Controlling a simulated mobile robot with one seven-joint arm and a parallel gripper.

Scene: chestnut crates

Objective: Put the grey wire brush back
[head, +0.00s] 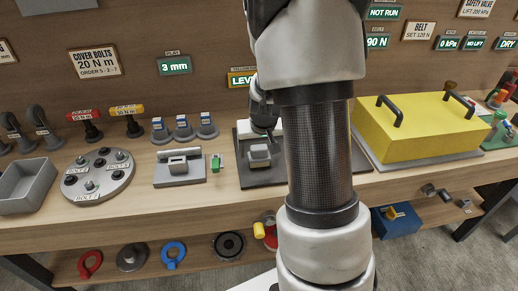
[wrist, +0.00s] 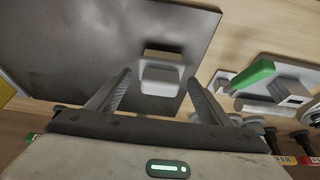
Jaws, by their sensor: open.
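A small grey block (head: 259,155) with a darker part lies on a dark plate (head: 262,180) on the bench; it may be the grey wire brush, but I see no bristles. It also shows in the wrist view (wrist: 161,82), in line with the gap between my fingers. My gripper (head: 266,132) is open above the plate, partly hidden by my arm in the head view. In the wrist view my gripper (wrist: 159,80) has one finger on each side of the block, with nothing clearly held.
A grey fixture (head: 180,178) with a green piece (head: 216,162) stands left of the plate. A yellow box (head: 415,125) with black handles stands right. Left are a round bolt plate (head: 98,186), a grey bin (head: 25,187) and several blue-topped stands. A lower shelf (head: 195,262) holds rings.

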